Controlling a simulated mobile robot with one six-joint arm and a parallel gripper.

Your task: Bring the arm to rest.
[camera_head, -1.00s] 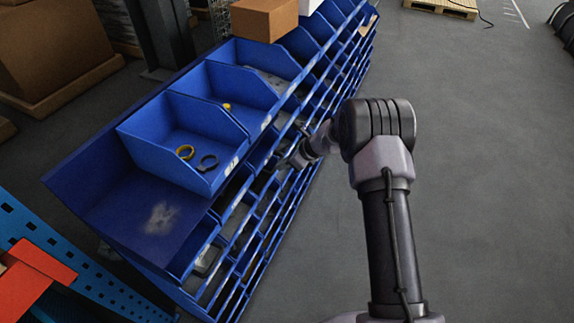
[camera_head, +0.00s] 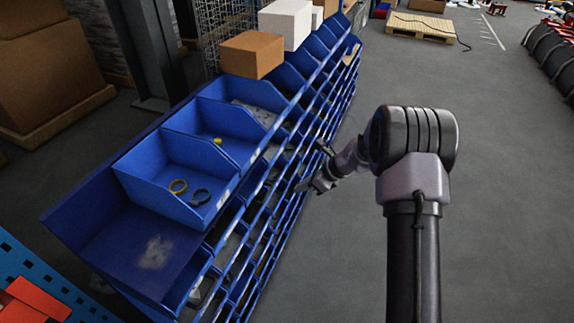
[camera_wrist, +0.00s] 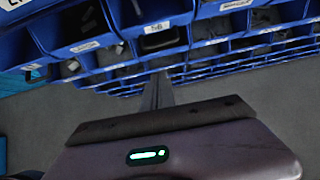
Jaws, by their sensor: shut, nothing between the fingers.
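My gripper (camera_head: 314,168) is at the end of my arm, in the middle of the head view, beside the front of the blue bin rack (camera_head: 80,225). It is shut and holds nothing. In the wrist view the shut fingers (camera_wrist: 158,92) point toward the rack's blue bins (camera_wrist: 85,40), with grey floor below. From the head view I cannot tell how wide the gap is between gripper and rack. My arm reaches up from the bottom right and bends toward the rack.
A brown box (camera_head: 251,55) and a white box (camera_head: 285,22) stand on the rack's far end. A pallet (camera_head: 420,26) lies far back. The floor (camera_head: 500,200) to the right is clear.

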